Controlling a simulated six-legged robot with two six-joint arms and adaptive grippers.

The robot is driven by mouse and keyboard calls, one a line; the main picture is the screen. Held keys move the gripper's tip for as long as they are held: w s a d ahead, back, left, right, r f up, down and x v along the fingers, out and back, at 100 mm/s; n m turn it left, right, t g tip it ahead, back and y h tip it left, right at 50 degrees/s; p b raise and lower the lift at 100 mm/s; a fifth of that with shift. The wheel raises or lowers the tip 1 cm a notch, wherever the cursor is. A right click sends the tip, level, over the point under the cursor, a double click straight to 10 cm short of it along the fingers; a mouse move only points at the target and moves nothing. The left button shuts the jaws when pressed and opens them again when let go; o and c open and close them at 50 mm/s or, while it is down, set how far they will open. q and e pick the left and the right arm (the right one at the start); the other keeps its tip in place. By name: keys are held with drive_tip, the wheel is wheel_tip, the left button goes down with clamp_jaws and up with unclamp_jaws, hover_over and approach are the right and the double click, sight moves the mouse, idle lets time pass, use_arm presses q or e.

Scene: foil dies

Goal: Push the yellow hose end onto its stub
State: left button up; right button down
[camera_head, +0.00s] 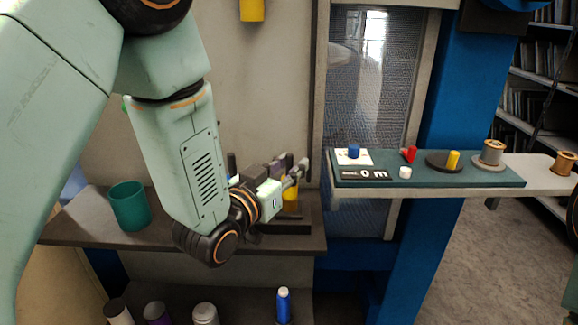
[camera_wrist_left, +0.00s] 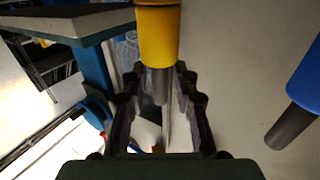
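My left gripper (camera_head: 293,172) is over the brown shelf, at a yellow cylinder (camera_head: 291,197) that shows behind and below its fingers. In the left wrist view the spread fingers (camera_wrist_left: 160,80) flank a yellow cylinder (camera_wrist_left: 158,32) with a narrower grey part below it. Whether the fingers touch it is unclear, and I cannot tell hose end from stub here. Another yellow piece (camera_head: 252,10) shows at the top edge of the head view. My right gripper is not in view.
A teal cup (camera_head: 129,206) stands on the brown shelf (camera_head: 85,229). A blue cylinder with a dark end (camera_wrist_left: 305,85) is right of the fingers. A side shelf at right carries a green board (camera_head: 470,178) with small parts and spools. A blue bottle (camera_head: 284,306) stands below.

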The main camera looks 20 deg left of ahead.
use_arm(q)
drive_tip(key=shift+o, duration=0.5)
drive_tip(key=v, duration=0.7)
drive_tip(key=shift+s, duration=0.25)
drive_tip(key=shift+a, duration=0.1)
